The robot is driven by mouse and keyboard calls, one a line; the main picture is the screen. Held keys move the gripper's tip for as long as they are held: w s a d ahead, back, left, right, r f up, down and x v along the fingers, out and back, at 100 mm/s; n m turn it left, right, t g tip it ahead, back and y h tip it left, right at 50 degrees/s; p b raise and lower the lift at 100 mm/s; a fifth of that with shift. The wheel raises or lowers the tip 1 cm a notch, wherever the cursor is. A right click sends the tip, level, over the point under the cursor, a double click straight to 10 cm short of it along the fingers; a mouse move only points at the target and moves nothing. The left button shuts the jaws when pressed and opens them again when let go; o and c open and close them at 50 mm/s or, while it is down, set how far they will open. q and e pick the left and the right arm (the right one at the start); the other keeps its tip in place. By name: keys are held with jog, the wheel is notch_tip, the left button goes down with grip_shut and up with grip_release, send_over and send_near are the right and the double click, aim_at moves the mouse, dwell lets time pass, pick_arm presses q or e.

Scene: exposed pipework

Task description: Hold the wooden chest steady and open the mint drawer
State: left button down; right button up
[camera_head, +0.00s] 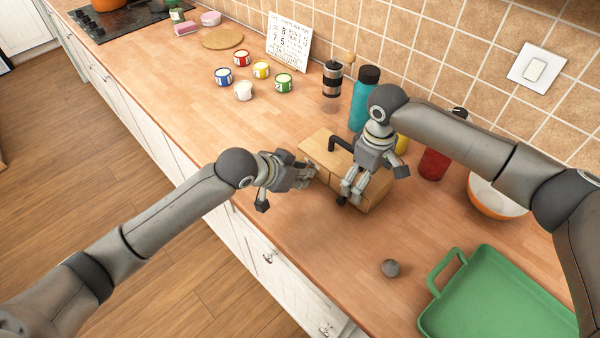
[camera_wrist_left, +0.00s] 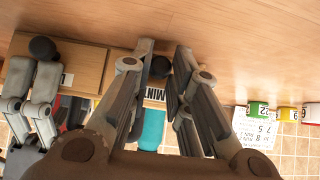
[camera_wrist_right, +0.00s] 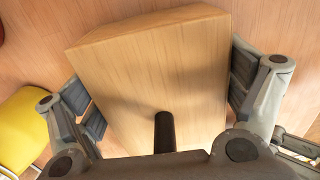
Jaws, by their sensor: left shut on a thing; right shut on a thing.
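The wooden chest (camera_head: 320,150) stands on the counter, with a dark handle (camera_head: 339,143) on top. My right gripper (camera_head: 352,194) comes down over the chest. In the right wrist view its fingers are shut on two opposite sides of the chest (camera_wrist_right: 155,65). My left gripper (camera_head: 308,176) is at the chest's drawer front. In the left wrist view, the mint drawer (camera_wrist_left: 155,95) shows its label between my left fingers, which are shut around its dark round knob (camera_wrist_left: 160,67). The fingers hide much of the drawer front, and I cannot tell whether it stands out from the chest.
A green tray (camera_head: 500,300) and a small grey round object (camera_head: 390,268) are at the right. Several colored cans (camera_head: 261,70) are farther left. The counter before the chest is clear.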

pick_arm(q)
jog(key=shift+s+a, duration=1.85)
jog(key=shift+s, duration=0.3)
jog(key=c, duration=1.3)
grip_release()
jog(key=shift+c, duration=0.2)
jog(key=v, duration=1.2)
jog(key=shift+s, duration=0.1)
